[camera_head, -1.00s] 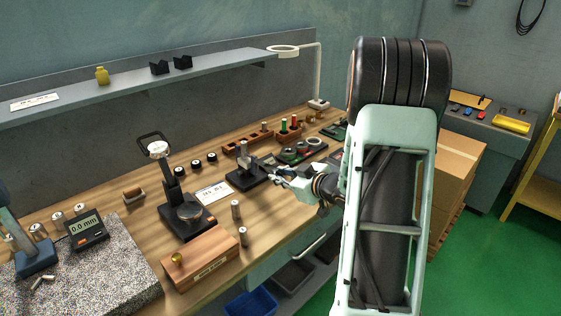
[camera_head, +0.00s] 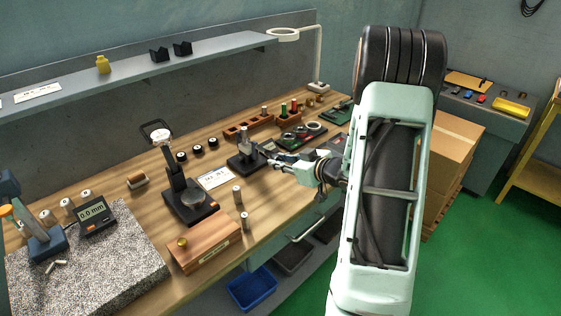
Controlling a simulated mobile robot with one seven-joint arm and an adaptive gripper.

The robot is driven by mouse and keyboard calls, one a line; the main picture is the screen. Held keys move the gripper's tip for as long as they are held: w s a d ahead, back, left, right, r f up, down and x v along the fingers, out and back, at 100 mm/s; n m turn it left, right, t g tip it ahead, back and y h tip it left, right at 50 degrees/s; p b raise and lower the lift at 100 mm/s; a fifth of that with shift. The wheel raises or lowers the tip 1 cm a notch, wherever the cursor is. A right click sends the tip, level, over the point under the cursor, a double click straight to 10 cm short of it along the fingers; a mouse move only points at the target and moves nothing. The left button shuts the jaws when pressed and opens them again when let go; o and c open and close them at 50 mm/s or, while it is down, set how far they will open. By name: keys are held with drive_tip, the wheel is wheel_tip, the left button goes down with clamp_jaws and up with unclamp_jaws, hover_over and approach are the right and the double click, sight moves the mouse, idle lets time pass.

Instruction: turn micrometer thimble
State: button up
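The micrometer (camera_head: 246,147) appears to be the small grey device standing upright on a black base (camera_head: 240,168) near the middle of the wooden bench. It is small in this view and its thimble cannot be made out clearly. My gripper (camera_head: 270,161) is just to the right of it, pointing left toward it at about bench-device height. The fingertips are tiny and partly merge with the device, so I cannot tell whether they touch it or are open or shut.
A dial gauge stand (camera_head: 186,194) and a wooden box (camera_head: 205,247) stand to the left. Two small metal cylinders (camera_head: 237,195) are in front. A ring lamp (camera_head: 318,60) rises behind.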

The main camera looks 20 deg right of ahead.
drive_tip(key=v, duration=1.2)
idle(0.4)
drive_tip(key=w+a+f+t+b, duration=0.1)
drive_tip(key=w+b, duration=0.2)
drive_tip(key=b, duration=0.2)
drive_tip(key=w+a+f+t+y+b, duration=0.1)
drive_tip(key=w+f+b, duration=0.1)
drive_tip(key=w+b, duration=0.2)
drive_tip(key=w+a+f+t+y+b, duration=0.1)
drive_tip(key=w+t+b, duration=0.1)
drive_tip(key=b, duration=0.4)
drive_tip(key=shift+w+a+f, duration=0.2)
drive_tip(key=shift+w, duration=0.65)
